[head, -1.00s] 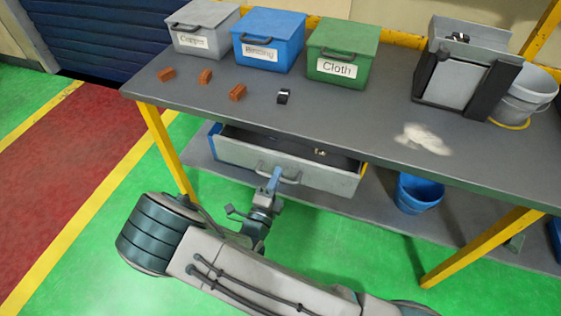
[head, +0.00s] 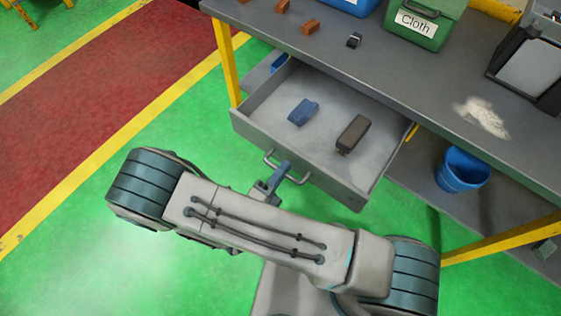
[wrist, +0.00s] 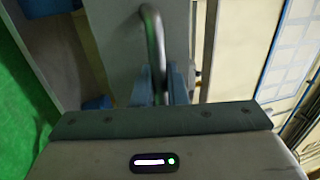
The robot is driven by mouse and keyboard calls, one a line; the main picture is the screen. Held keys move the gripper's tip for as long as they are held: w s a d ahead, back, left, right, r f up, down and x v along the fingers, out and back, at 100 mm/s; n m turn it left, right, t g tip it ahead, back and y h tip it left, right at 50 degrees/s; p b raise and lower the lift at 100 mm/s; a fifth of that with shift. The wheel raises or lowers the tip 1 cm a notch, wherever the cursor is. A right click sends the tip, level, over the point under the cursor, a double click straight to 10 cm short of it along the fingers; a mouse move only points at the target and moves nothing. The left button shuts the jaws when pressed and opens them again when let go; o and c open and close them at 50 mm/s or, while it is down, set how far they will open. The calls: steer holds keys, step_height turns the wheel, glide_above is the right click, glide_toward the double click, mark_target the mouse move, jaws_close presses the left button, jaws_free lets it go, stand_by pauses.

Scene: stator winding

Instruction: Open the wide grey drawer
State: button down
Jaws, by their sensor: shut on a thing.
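The wide grey drawer (head: 255,125) under the workbench is pulled well out in the head view, with its inside showing. A blue object (head: 303,111) and a dark block-like object (head: 352,134) lie on its floor. Its bar handle (head: 270,158) is on the front panel. My gripper (head: 279,174) is at that handle, shut on it. In the wrist view the handle (wrist: 151,45) runs down between the fingers of my gripper (wrist: 163,85), in front of the grey drawer front (wrist: 122,40). The fingertips are partly hidden by the handle and wrist.
Above is the grey bench top (head: 420,85) with brown blocks (head: 311,26), a small black part (head: 354,41), a green Cloth box (head: 418,28) and a pale powder patch (head: 482,116). A blue bucket (head: 462,170) stands on the lower shelf. A yellow leg (head: 226,60) is left of the drawer.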

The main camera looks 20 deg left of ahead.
steer(key=shift+s, duration=0.35)
steer(key=c, duration=1.6)
jaws_free()
steer(key=shift+o, duration=0.2)
steer(key=shift+a, duration=0.1)
steer(key=b+v, duration=0.2)
steer(key=v, duration=1.1)
steer(key=shift+s+a, duration=0.15)
steer(key=shift+s, duration=0.2)
steer(key=shift+f, duration=0.1)
